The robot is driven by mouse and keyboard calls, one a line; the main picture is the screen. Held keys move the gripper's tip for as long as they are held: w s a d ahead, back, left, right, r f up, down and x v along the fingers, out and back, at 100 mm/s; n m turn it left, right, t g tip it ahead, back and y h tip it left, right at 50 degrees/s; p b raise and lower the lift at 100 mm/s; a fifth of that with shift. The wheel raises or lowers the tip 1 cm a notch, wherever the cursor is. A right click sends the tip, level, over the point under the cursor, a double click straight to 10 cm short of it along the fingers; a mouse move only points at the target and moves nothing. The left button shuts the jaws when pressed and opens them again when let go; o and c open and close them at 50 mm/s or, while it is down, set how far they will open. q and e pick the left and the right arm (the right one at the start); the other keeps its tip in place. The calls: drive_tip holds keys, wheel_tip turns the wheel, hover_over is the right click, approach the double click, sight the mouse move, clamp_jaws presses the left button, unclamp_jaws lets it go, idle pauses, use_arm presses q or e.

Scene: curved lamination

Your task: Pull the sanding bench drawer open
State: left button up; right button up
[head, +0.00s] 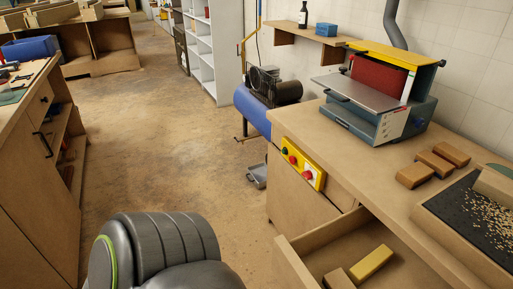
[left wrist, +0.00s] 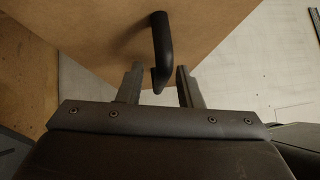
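The sanding bench (head: 350,160) stands at the right in the head view. Its drawer (head: 290,262) is pulled out, with its inside visible and two wooden blocks (head: 371,263) in it. In the left wrist view, a black bar handle (left wrist: 160,45) stands out from a brown wooden panel (left wrist: 90,35). My left gripper (left wrist: 158,80) is open, with its two fingers on either side of the handle's near end and visible gaps between. The left gripper is not seen in the head view, where the drawer's handle is also hidden. My right gripper is in neither view.
A sander (head: 375,90) and several sanding blocks (head: 433,163) sit on the bench top, beside a tray of shavings (head: 470,225). A yellow switch panel (head: 302,165) is on the bench front. A blue compressor (head: 262,100) stands behind. The floor (head: 180,140) between the benches is clear.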

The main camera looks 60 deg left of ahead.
use_arm(q)
drive_tip(key=b+v, duration=0.2)
drive_tip(key=v, duration=1.5)
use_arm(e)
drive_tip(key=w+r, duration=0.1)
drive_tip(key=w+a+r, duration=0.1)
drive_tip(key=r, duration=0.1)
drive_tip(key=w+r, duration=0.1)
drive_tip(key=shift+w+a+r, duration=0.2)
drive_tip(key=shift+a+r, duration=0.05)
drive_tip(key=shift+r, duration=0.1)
use_arm(q)
drive_tip(key=shift+a+r, duration=0.1)
